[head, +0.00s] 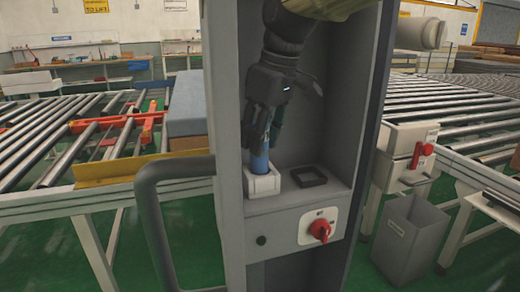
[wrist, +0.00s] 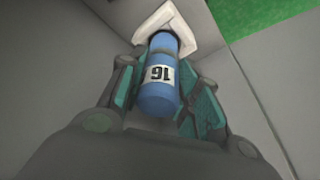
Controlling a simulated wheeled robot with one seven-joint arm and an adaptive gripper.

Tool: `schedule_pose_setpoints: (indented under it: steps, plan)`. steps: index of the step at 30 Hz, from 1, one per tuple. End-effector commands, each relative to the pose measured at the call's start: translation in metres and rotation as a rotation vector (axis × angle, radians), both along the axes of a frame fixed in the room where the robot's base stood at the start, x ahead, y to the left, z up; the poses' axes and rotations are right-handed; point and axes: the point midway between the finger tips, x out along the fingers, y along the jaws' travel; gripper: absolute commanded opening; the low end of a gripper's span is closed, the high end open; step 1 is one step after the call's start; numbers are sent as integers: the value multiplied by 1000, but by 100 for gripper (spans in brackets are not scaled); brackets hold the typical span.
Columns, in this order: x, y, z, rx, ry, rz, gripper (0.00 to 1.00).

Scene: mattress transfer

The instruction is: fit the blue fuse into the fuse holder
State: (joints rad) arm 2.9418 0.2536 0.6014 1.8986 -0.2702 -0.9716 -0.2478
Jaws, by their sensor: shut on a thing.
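The blue fuse (wrist: 158,100) is a cylinder with a white label reading 16. In the head view the fuse (head: 260,163) stands about upright, its lower end inside the white square holder (head: 264,182) on the cabinet shelf. In the wrist view the far end of the fuse meets the white holder (wrist: 170,20); how deep it sits is hidden. My gripper (head: 262,140) comes down from above. In the wrist view my gripper (wrist: 160,95) has its teal-padded fingers on both sides of the fuse, shut on it.
A dark square frame (head: 307,176) lies on the shelf right of the white holder. Grey cabinet walls (head: 350,90) close in at the sides. A red rotary switch (head: 320,229) is on the front panel below, and a grey handle (head: 150,200) sticks out at left.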

Motion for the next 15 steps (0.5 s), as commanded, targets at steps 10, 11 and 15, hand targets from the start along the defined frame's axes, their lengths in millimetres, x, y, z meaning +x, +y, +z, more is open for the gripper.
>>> schedule_pose_setpoints:
  steps: [10, 11, 15]
  plan:
    - [0, 0, -28, 0, 0, 1, 1]
    - [0, 0, -28, 0, 0, 1, 1]
    - [0, 0, -28, 0, 0, 1, 1]
